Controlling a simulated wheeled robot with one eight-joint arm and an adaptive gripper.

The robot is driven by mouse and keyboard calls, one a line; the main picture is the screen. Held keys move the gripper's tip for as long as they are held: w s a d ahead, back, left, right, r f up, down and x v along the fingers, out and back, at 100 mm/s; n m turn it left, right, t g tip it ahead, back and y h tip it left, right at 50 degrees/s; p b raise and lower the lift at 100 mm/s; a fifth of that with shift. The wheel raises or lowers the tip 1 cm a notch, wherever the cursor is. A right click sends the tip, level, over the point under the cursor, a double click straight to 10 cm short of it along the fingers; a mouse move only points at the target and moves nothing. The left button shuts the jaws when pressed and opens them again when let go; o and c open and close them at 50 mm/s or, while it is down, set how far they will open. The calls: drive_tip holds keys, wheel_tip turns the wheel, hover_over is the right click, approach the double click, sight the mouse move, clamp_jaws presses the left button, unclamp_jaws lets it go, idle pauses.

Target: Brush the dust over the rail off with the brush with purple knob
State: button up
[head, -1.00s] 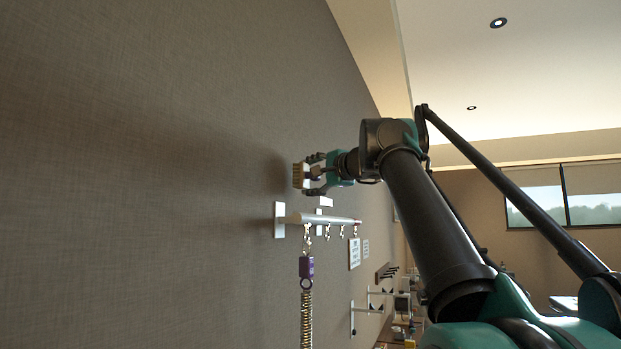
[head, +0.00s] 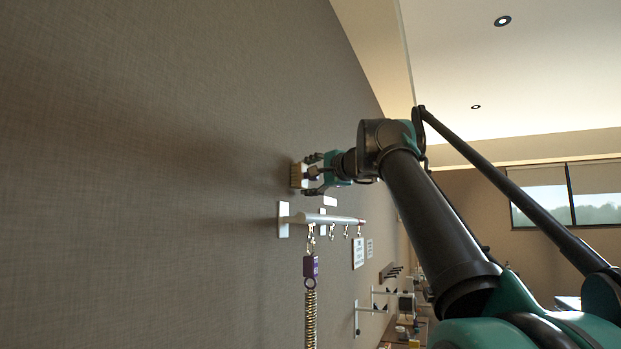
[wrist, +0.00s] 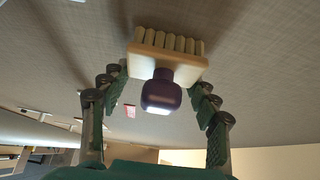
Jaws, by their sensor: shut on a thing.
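The brush, with a pale block and bristles (head: 297,175), is in my gripper (head: 314,175). In the wrist view its dark purple knob (wrist: 160,92) sits between the fingers of my gripper (wrist: 163,95), below the cream block (wrist: 166,62) and its bristle tufts. My gripper is shut on the brush. The pale rail (head: 335,219) juts from a white plate on the wall, below the brush in the head view. The brush is apart from the rail. I cannot make out dust on the rail.
Small hooks hang under the rail, one holding a purple tag (head: 310,266) with a coiled spring (head: 311,315). White sign cards (head: 358,253) and more wall brackets (head: 381,291) are farther along the wall. The wall (head: 180,170) left of the brush is bare.

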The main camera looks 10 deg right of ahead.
drive_tip(key=shift+a, duration=0.15)
drive_tip(key=shift+w, duration=0.15)
approach(315, 184)
drive_tip(key=shift+x, duration=3)
drive_tip(key=shift+w, duration=0.1)
drive_tip(key=shift+s+a, duration=1.1)
drive_tip(key=shift+s, duration=0.55)
drive_tip(key=shift+s+a, duration=1.1)
drive_tip(key=shift+s, duration=0.55)
drive_tip(key=shift+s+a, duration=1.05)
drive_tip(key=shift+s, duration=0.65)
